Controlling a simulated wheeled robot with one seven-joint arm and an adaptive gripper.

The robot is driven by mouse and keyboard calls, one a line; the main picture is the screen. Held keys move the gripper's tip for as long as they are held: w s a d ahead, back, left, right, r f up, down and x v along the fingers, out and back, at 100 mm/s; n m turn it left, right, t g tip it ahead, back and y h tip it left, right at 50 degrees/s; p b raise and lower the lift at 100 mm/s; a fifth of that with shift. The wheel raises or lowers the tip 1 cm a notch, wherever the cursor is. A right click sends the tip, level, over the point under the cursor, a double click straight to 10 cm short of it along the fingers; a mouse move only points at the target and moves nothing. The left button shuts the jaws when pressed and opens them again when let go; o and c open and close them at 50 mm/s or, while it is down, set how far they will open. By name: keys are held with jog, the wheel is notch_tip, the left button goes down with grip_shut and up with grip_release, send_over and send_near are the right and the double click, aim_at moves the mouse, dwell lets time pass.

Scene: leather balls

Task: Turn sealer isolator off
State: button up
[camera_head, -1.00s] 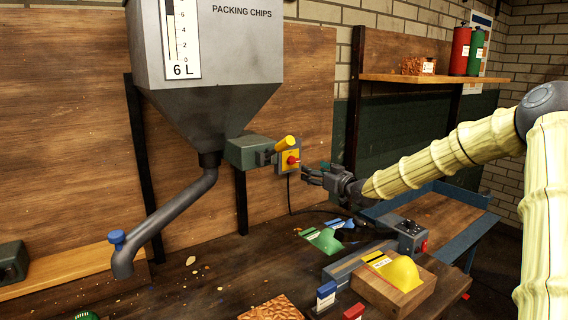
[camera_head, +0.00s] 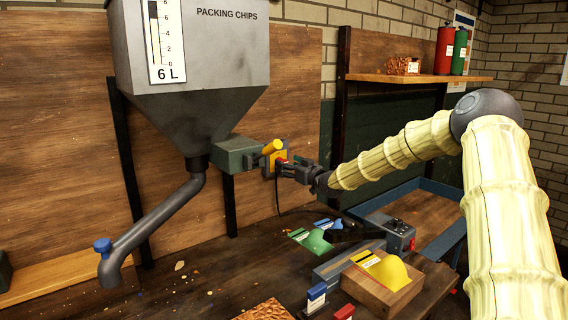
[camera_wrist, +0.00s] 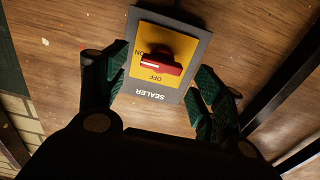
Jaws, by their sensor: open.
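The sealer isolator (camera_head: 269,164) is a small yellow-faced grey box beside the hopper's green unit. The wrist view shows its grey and yellow plate (camera_wrist: 153,90) upside down, with SEALER, ON and OFF lettering. Its red knob (camera_wrist: 158,63) lies nearly crosswise, with the white mark at the left end beside ON. My gripper (camera_head: 286,168) is in front of the isolator. In the wrist view my gripper (camera_wrist: 158,78) is open, its green-padded fingers to either side of the plate. The knob lies between them in the picture. I cannot tell whether the fingers touch anything.
The hopper (camera_head: 190,70) and its pipe (camera_head: 155,225) stand left of the isolator.

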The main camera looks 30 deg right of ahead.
jog(key=shift+w+a, duration=0.1)
jog(key=shift+w, duration=1.45)
jog(key=c, duration=1)
